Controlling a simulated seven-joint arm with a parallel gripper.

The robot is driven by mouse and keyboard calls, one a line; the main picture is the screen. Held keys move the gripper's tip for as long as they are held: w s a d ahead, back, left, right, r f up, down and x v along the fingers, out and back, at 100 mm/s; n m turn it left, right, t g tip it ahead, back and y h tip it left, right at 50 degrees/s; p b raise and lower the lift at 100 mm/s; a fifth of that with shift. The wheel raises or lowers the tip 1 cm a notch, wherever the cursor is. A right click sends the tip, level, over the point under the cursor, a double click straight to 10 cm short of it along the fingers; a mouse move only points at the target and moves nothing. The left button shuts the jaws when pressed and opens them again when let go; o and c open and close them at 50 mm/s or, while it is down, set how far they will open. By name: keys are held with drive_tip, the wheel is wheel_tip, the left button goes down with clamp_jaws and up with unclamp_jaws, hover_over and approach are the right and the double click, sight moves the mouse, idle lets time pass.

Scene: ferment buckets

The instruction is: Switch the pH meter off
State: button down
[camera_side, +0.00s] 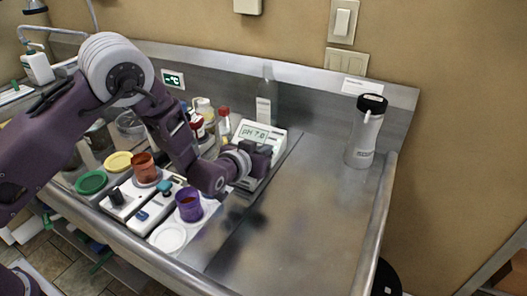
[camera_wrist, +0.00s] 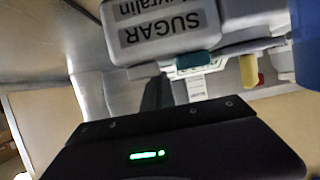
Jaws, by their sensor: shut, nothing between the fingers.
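The pH meter (camera_side: 250,134) is a white box with a sloped face near the back middle of the steel counter in the side view. Its pale green display is lit and reads "pH 7.0". My gripper (camera_side: 264,160) is right in front of the meter, covering its lower front, so any switch there is hidden. My gripper is shut with nothing held. Whether it touches the meter cannot be told. The meter is not clearly identifiable in the wrist view, where a dark body with a green light fills the bottom.
Several cups, including a purple cup (camera_side: 189,204) and an orange-brown cup (camera_side: 145,168), stand left of my gripper. A clear bottle (camera_side: 267,98) stands behind the meter. A black-capped bottle (camera_side: 364,136) is at the back right. A grey item labelled "SUGAR" (camera_wrist: 165,28) shows in the wrist view.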

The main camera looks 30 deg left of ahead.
drive_tip(key=shift+f, duration=0.1)
drive_tip(key=shift+s+f, duration=0.15)
drive_tip(key=shift+f, duration=0.15)
idle(0.3)
drive_tip(key=shift+r, duration=0.8)
drive_tip(key=shift+r, duration=0.2)
drive_tip(key=v, duration=1.1)
drive_tip(key=shift+s+r, duration=0.15)
drive_tip(key=shift+r, duration=0.1)
